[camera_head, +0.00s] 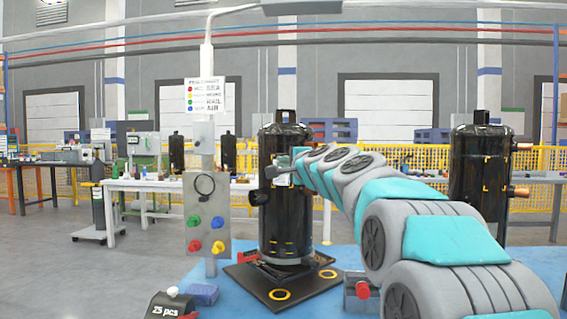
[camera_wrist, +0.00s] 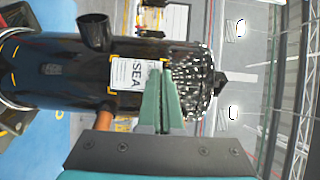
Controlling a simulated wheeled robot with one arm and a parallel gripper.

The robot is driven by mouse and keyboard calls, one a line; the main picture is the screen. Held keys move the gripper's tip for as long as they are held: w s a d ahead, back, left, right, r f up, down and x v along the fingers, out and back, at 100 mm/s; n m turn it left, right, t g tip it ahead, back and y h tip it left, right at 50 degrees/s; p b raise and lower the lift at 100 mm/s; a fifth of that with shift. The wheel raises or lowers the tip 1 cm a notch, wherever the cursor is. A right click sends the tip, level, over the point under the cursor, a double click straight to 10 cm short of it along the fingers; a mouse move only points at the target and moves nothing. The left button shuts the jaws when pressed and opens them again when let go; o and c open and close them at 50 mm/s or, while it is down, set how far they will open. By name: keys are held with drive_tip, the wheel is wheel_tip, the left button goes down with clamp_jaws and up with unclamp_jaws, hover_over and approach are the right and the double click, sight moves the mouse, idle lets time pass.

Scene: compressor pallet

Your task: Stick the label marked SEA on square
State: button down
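The white label marked SEA (camera_wrist: 125,75) is at my fingertips in the wrist view, flat against or just in front of the black compressor (camera_wrist: 60,72). Yellow corner marks show at its edges, so it overlaps the marked square. My gripper (camera_wrist: 162,75) has its two green fingers close together over the label's right edge and appears shut on it. In the head view, my gripper (camera_head: 297,158) is at the upper front of the compressor (camera_head: 285,220), with the label (camera_head: 282,180) partly showing beside it. Whether label and shell touch cannot be told.
The compressor stands on a dark base plate (camera_head: 262,290) on the blue pallet. A second black compressor (camera_head: 480,170) stands at right. A pipe stub (camera_wrist: 95,32) juts out near the label.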

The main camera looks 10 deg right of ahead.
drive_tip(key=shift+w+d+p, duration=0.25)
drive_tip(key=shift+w+p, duration=0.05)
drive_tip(key=shift+w, duration=0.45)
idle(0.5)
drive_tip(key=c, duration=1)
unclamp_jaws()
drive_tip(key=shift+s, duration=0.1)
